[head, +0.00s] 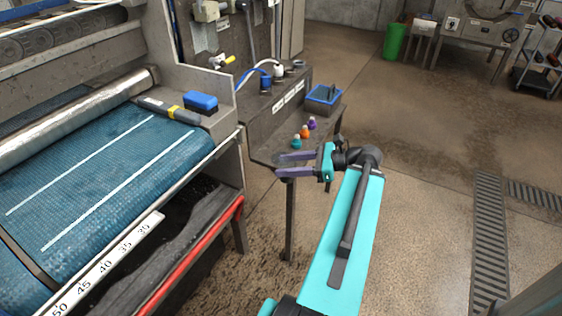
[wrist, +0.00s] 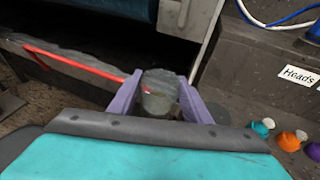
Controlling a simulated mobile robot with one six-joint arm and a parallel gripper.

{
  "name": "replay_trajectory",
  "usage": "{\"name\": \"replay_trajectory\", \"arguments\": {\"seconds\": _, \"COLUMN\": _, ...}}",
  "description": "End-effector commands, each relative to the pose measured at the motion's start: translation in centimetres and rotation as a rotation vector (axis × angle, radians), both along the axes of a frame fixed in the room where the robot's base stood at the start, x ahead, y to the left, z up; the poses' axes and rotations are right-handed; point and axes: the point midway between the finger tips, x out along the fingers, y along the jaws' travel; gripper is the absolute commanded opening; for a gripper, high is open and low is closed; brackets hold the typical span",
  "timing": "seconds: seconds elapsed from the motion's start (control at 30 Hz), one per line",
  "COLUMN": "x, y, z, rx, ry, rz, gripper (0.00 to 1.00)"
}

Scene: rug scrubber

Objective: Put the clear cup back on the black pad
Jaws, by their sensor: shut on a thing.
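My gripper (head: 283,165) reaches left past the front edge of the grey side table, its purple fingers level in the head view. In the wrist view my gripper (wrist: 159,80) is shut on the clear cup (wrist: 158,98), one finger on each side. The cup is see-through, with dark grey surroundings showing through it and a small red-and-white spot inside its outline. In the head view the cup is too faint to make out.
Small teal (head: 296,143), orange (head: 304,132) and purple (head: 312,123) capped items stand on the side table (head: 270,148). A blue tray (head: 323,98) sits farther back. The machine with a blue rug (head: 100,170) and red rail (head: 190,256) is at left.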

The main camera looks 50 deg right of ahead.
Motion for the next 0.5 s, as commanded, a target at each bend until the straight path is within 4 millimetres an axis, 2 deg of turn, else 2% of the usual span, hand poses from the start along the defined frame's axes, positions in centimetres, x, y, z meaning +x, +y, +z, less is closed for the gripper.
{"name": "replay_trajectory", "arguments": {"seconds": 0.27, "x": 0.1, "y": -0.1, "z": 0.0, "rx": -0.001, "ry": -0.001, "rz": 0.000, "gripper": 0.17}}
{"name": "replay_trajectory", "arguments": {"seconds": 0.5, "x": 1.4, "y": -1.2, "z": -0.2, "rx": -0.001, "ry": 0.000, "rz": 0.001, "gripper": 0.17}}
